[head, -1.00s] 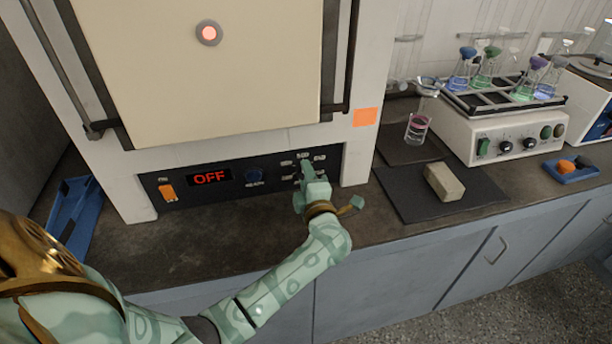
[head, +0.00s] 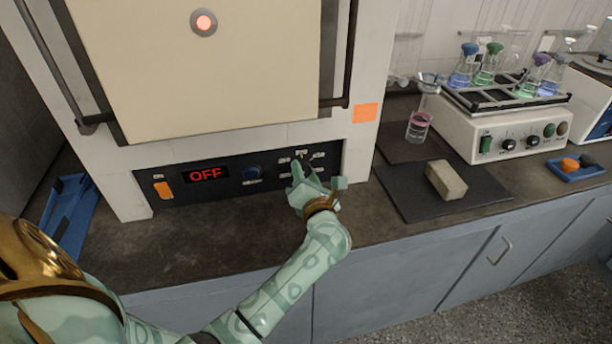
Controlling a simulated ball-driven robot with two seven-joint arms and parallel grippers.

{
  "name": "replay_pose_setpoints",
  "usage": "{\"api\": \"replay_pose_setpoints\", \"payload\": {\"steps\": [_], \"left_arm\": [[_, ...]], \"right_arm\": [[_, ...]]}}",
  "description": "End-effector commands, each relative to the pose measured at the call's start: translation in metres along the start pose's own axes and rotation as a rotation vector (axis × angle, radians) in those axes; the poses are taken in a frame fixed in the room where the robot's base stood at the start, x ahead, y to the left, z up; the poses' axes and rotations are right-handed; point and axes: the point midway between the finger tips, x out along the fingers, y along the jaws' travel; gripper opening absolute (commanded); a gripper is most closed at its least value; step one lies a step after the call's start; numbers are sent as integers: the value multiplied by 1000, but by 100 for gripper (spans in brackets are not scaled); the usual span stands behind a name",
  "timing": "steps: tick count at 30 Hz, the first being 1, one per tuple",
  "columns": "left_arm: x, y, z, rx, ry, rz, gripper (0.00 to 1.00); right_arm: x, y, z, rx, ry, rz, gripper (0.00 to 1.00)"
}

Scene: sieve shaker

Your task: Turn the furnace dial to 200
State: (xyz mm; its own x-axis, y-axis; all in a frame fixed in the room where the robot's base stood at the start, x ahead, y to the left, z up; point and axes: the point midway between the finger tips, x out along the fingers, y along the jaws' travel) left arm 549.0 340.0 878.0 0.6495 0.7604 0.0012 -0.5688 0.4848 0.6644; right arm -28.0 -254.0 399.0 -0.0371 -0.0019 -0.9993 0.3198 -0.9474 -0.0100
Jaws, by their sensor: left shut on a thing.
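The furnace (head: 260,140) stands at the left with its door closed. The furnace dial is at the panel's right end, ringed by small labels too small to read. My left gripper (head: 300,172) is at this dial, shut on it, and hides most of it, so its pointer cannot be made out. My right gripper is out of view.
A dark mat (head: 410,208) with a beige block (head: 446,180) lies right of the furnace. A beaker (head: 418,126) stands behind it. A shaker with several flasks (head: 480,135) and a blue tray (head: 575,172) are farther right. The counter front is clear.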

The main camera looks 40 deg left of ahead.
Motion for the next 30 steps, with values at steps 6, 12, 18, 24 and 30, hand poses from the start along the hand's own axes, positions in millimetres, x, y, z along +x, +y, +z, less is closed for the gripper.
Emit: {"api": "replay_pose_setpoints", "payload": {"steps": [6, 12, 18, 24, 30], "left_arm": [[-1, -4, -4, -202, 6, -4, 11], [-1, -4, -4, -385, 7, -4, 11], [-1, -4, -4, -540, 7, -4, 11], [-1, -4, -4, -652, 8, -4, 11], [-1, -3, -3, -716, 7, -3, 11]], "right_arm": [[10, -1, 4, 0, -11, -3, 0], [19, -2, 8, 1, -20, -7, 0], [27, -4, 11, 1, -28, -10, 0], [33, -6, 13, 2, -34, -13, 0], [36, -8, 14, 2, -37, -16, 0]]}}
